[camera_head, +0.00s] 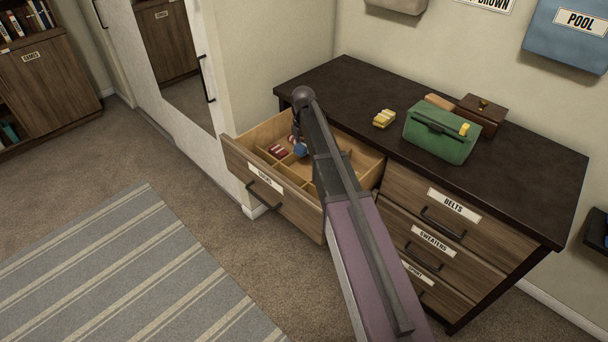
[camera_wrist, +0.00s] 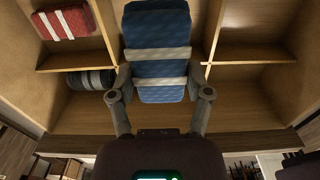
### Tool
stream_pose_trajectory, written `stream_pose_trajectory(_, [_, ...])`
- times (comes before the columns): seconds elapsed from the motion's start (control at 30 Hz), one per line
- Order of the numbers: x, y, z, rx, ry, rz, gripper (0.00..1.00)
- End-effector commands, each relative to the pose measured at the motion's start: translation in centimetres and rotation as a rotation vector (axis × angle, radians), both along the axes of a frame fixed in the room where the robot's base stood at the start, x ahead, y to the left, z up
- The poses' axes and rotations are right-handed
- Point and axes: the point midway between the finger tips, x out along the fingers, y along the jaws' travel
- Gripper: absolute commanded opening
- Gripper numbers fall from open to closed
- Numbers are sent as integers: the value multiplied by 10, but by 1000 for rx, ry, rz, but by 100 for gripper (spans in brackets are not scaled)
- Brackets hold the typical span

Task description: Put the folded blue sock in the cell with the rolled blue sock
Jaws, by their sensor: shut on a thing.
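The folded blue sock (camera_wrist: 157,42), with pale bands, is between the two fingers of my gripper (camera_wrist: 160,80) in the wrist view. My gripper is shut on it, above the open drawer's cells. In the head view, a small blue part of the sock (camera_head: 299,150) shows under my gripper (camera_head: 298,142). A dark rolled sock (camera_wrist: 90,80) with pale bands lies in a cell at the left in the wrist view; it looks grey-blue, and its exact colour is hard to tell.
A folded red sock (camera_wrist: 66,22) lies in another left cell, behind a wooden divider (camera_wrist: 75,61). The right cell (camera_wrist: 240,85) looks empty. The drawer (camera_head: 262,178) is pulled out of the dresser (camera_head: 350,85).

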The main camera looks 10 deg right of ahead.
Motion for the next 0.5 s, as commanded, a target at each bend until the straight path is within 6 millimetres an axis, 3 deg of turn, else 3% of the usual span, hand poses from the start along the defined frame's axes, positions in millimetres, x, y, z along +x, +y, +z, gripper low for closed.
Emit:
stream_pose_trajectory(0.03, [0, 0, -10, 0, 0, 0, 26])
stream_pose_trajectory(0.5, [0, 0, -56, 0, 0, 1, 26])
